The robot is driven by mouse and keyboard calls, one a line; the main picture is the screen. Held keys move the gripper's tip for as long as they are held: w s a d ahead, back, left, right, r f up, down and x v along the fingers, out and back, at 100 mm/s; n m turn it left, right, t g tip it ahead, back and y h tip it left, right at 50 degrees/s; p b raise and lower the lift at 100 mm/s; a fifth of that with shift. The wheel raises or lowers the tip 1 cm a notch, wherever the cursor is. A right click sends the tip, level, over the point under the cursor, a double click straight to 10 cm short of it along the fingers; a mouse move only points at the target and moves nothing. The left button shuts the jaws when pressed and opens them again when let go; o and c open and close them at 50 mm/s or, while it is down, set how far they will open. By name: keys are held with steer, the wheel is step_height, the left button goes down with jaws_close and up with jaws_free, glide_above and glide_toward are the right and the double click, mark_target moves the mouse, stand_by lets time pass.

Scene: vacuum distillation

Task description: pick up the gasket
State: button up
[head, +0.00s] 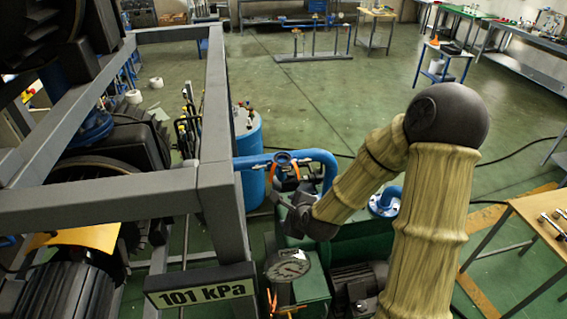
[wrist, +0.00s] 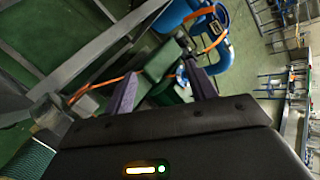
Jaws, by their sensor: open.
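I cannot make out the gasket for certain in either view. My gripper (wrist: 162,70) is open, with its two dark purple fingers spread wide and nothing seen between them. In the head view the arm bends down to the left, and its dark end sits beside the blue pipe (head: 318,160), close to a small valve (head: 283,158) with an orange strap. In the wrist view the blue pipe (wrist: 225,55) lies beyond the fingertips, and an orange cord (wrist: 105,82) runs behind the left finger. A green block (wrist: 162,60) shows between the fingers.
A grey steel frame (head: 110,197) with a 101 kPa display (head: 202,287) stands at the left. A pressure gauge (head: 287,265) and a motor (head: 358,285) sit below the arm. A wooden table (head: 548,212) with metal parts is at the right. The green floor behind is mostly clear.

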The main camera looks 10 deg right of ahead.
steer(key=w+d+r+m+t+h, duration=0.1)
steer(key=w+d+r+m+t, duration=0.2)
steer(key=m, duration=1)
steer(key=shift+w+r+t+h, duration=0.25)
steer(key=shift+w+t+h, duration=0.2)
steer(key=shift+w, duration=0.5)
steer(key=shift+w+d+f, duration=0.1)
